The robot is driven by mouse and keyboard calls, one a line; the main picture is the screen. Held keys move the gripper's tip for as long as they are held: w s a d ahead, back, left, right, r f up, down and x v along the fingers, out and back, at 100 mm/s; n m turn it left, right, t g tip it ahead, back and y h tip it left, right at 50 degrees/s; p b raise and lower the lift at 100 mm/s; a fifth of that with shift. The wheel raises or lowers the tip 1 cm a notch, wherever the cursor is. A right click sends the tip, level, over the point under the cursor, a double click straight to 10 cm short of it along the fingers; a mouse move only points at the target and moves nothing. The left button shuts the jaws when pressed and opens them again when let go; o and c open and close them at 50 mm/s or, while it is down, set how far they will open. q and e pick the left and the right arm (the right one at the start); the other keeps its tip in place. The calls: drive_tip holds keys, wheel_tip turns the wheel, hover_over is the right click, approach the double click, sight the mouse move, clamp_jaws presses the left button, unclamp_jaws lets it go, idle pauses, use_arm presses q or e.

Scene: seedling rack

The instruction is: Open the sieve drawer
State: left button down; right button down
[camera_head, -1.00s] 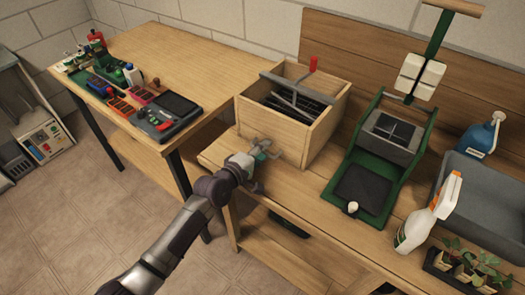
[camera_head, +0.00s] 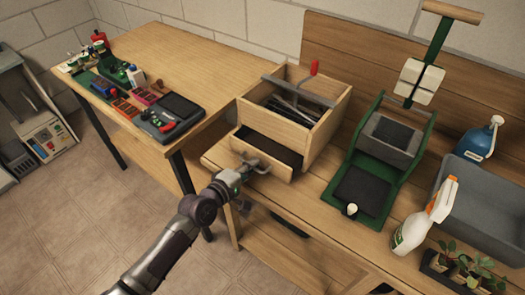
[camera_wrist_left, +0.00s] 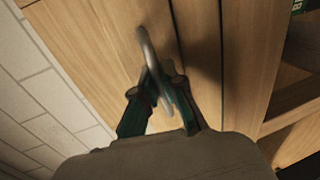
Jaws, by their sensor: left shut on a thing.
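The sieve box (camera_head: 323,128) is a wooden box on the bench, with a grey bar and a red knob on top. Its drawer (camera_head: 262,158) is pulled partly out at the front, and the dark inside shows. My left gripper (camera_head: 243,171) is shut on the drawer's grey metal handle (camera_head: 258,165). In the left wrist view the two fingers (camera_wrist_left: 158,100) close around the curved handle (camera_wrist_left: 150,55), in front of the wooden drawer front (camera_wrist_left: 95,45). My right gripper is not in view.
A green press (camera_head: 370,185) stands right of the box on the bench. Farther right are a spray bottle (camera_head: 412,230), a grey tray (camera_head: 480,195), a blue jug (camera_head: 482,138) and seedlings (camera_head: 462,268). The left table (camera_head: 190,62) holds small tools. The floor before the bench is clear.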

use_arm(q)
drive_tip(key=f+v, duration=0.1)
drive_tip(key=v, duration=0.6)
drive_tip(key=shift+s+a+f+p, duration=0.3)
drive_tip(key=shift+s+p, duration=0.05)
drive_tip(key=c, duration=1.2)
unclamp_jaws()
drive_tip(key=shift+c, duration=0.2)
drive_tip(key=v, duration=1.2)
drive_tip(key=shift+r, duration=0.1)
